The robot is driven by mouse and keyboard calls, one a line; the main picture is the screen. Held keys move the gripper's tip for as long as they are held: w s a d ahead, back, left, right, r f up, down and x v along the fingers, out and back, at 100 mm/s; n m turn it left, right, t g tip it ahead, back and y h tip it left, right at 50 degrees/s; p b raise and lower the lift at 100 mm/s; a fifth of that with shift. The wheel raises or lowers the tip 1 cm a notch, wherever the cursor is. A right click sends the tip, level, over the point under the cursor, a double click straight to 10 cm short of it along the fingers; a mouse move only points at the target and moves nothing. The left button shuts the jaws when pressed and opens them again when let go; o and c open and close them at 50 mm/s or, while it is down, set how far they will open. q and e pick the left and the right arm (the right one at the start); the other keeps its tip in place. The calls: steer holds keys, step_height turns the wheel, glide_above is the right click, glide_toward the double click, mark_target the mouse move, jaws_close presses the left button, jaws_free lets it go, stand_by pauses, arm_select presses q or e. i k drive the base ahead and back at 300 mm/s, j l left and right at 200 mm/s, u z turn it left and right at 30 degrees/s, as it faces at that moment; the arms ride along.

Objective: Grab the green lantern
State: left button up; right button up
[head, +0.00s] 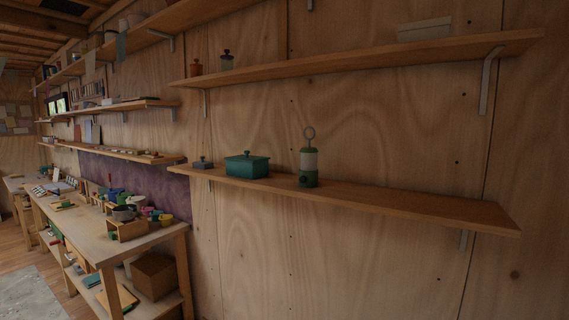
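The green lantern (308,162) stands upright on the lower wall shelf (400,201) in the head view, a little right of the middle. It has a green base, a pale clear middle, a green top and a ring handle above. A teal lidded box (246,165) stands just to its left, with a small gap between them. Neither of my grippers shows in the view.
A small grey lidded pot (203,163) sits at the shelf's left end. An upper shelf (370,59) with jars and a pale box (424,29) runs above. A cluttered workbench (150,239) stands at the left. The shelf right of the lantern is bare.

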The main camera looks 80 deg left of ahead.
mark_target(308, 154)
steer(key=k+j+u, duration=0.1)
steer(key=u, duration=1.45)
steer(key=l+u, duration=0.1)
steer(key=u, duration=0.25)
steer(key=l+u, duration=0.1)
steer(key=u, duration=0.6)
steer(key=i+l+u, duration=0.1)
steer(key=i+u, duration=0.35)
steer(key=i+l+u, duration=0.4)
steer(key=i, duration=0.2)
steer(key=i+j, duration=0.05)
steer(key=j, duration=0.05)
